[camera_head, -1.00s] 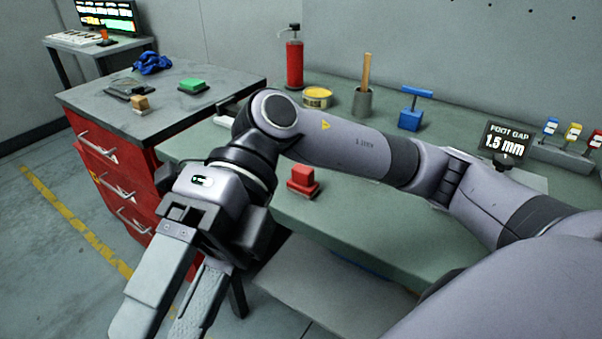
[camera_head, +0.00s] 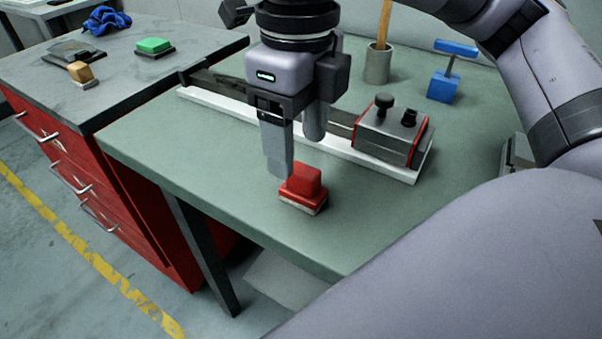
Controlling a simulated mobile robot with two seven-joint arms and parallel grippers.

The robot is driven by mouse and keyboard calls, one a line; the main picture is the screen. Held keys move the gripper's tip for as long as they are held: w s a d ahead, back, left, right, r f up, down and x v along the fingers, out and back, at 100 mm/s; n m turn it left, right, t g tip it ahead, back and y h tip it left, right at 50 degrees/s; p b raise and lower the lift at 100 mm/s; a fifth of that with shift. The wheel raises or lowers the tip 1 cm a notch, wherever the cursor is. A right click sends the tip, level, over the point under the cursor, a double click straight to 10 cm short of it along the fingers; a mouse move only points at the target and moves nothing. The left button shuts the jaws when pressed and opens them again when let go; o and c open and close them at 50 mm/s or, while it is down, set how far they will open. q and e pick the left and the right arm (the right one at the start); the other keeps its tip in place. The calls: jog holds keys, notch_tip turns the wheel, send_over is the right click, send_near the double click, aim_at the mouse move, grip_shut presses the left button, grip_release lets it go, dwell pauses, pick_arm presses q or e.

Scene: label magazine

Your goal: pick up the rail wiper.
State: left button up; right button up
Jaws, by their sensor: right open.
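The likely rail wiper is a small red block (camera_head: 303,184) with a raised grip and a pale pad beneath. It sits on the green worktable (camera_head: 235,185) near its front edge. My right gripper (camera_head: 297,156) points down just above and behind the red block. Its two fingers are apart and nothing is between them. The near fingertip looks very close to the block's upper left; I cannot tell whether it touches. My left gripper is not in view.
Behind the block lies a long rail on a white base (camera_head: 222,105), carrying a metal slider (camera_head: 392,132) with black knobs. A blue T-handled tool (camera_head: 443,86) and a grey cup (camera_head: 378,64) stand behind. Green (camera_head: 154,46) and tan (camera_head: 81,73) blocks lie on the red cabinet's top.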

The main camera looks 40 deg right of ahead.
aim_at(304, 169)
jog(key=shift+d+f, duration=0.15)
jog(key=shift+f, duration=0.2)
jog(key=f, duration=0.6)
jog(key=shift+s+f, duration=0.2)
jog(key=shift+s, duration=0.05)
jog(key=c, duration=1.2)
